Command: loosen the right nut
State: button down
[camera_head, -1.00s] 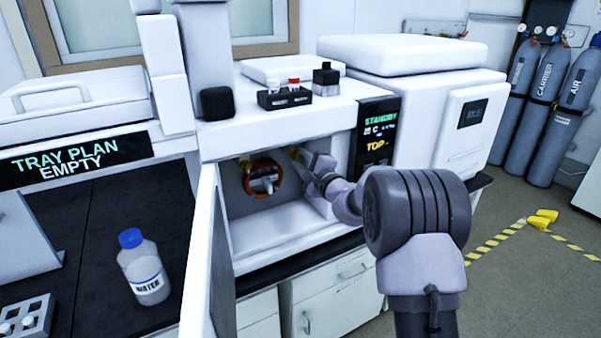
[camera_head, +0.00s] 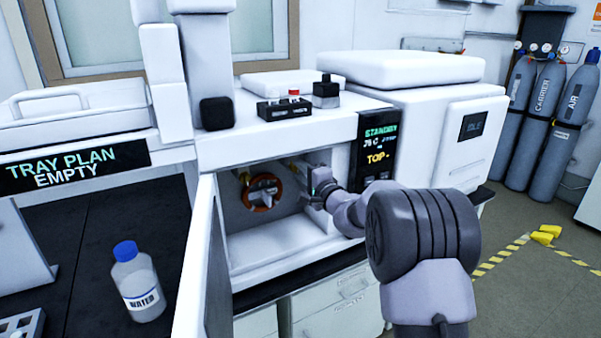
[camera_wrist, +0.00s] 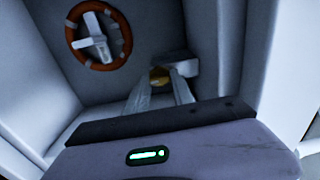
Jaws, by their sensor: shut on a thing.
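The right nut (camera_wrist: 159,77) is a small brass-yellow piece on the back wall of the open compartment, to the right of the orange ring. In the wrist view my gripper (camera_wrist: 160,82) reaches up to it with one finger on each side, shut on it. The fingers and a grey block beside it hide most of the nut. In the head view my gripper (camera_head: 315,180) is inside the compartment at its right side, and the nut is too small and covered to make out clearly.
An orange ring with a grey cross-shaped handle (camera_head: 262,191) sits on the compartment's back wall, left of my gripper. The open white door (camera_head: 200,262) stands at the left. A water bottle (camera_head: 137,283) stands on the dark bench. The compartment floor (camera_head: 285,240) is clear.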

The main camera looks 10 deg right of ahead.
jog(key=c, duration=1.1)
grip_release()
jog(key=shift+s, duration=0.15)
jog(key=p+v, duration=0.2)
jog(key=v, duration=1.5)
jog(key=shift+s+p, duration=0.1)
jog(key=shift+p, duration=0.2)
